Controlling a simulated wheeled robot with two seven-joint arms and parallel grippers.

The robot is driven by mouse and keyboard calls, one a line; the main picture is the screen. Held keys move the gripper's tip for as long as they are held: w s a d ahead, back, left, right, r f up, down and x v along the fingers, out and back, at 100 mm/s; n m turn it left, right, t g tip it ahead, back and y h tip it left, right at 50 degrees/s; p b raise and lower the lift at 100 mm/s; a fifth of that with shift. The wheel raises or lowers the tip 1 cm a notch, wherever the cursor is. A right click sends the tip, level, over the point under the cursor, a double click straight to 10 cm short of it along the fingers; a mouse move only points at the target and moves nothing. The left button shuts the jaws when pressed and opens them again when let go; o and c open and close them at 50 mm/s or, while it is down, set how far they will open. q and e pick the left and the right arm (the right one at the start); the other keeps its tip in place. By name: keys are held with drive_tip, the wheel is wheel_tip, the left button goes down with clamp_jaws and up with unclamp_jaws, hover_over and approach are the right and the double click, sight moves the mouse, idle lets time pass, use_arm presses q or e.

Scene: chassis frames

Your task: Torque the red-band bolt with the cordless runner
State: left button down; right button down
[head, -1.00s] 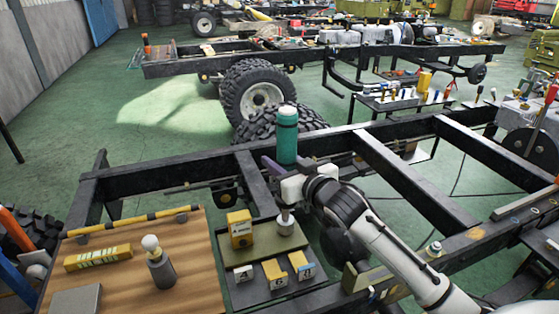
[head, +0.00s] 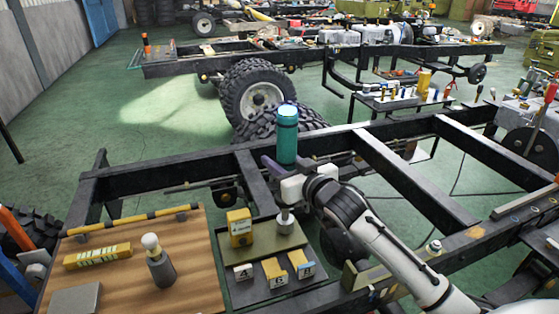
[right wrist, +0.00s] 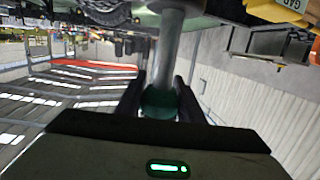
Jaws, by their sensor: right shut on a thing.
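The cordless runner, with a teal body (head: 287,138), stands upright in my right gripper (head: 284,168). Its grey lower part (head: 285,222) points down at the small tray. In the right wrist view my right gripper (right wrist: 160,97) has its two dark fingers on either side of the runner's teal part, and the grey shaft (right wrist: 169,50) runs on beyond them. I cannot make out the red-band bolt; whether the runner's tip touches anything is unclear. My left gripper is not in view.
A dark tray (head: 240,296) with yellow blocks lies below the runner. Left of it is a wooden board (head: 200,290) with a yellow-black bar (head: 135,220) and a white-topped grey bottle (head: 160,265). Black chassis rails (head: 410,180) surround the work, with tyres (head: 254,95) behind.

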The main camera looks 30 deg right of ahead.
drive_tip(key=shift+a+f+p, duration=0.1)
drive_tip(key=shift+f+p, duration=0.25)
drive_tip(key=shift+f, duration=0.15)
idle(0.4)
drive_tip(key=shift+r+p, duration=0.1)
drive_tip(key=shift+p, duration=0.3)
idle(0.4)
drive_tip(key=shift+r, duration=0.15)
idle(0.5)
drive_tip(key=shift+w+r+p, duration=0.1)
drive_tip(key=shift+r+p, duration=1.7)
drive_tip(key=shift+p, duration=0.1)
wheel_tip(320, 180, up, 3)
drive_tip(key=shift+r, duration=1)
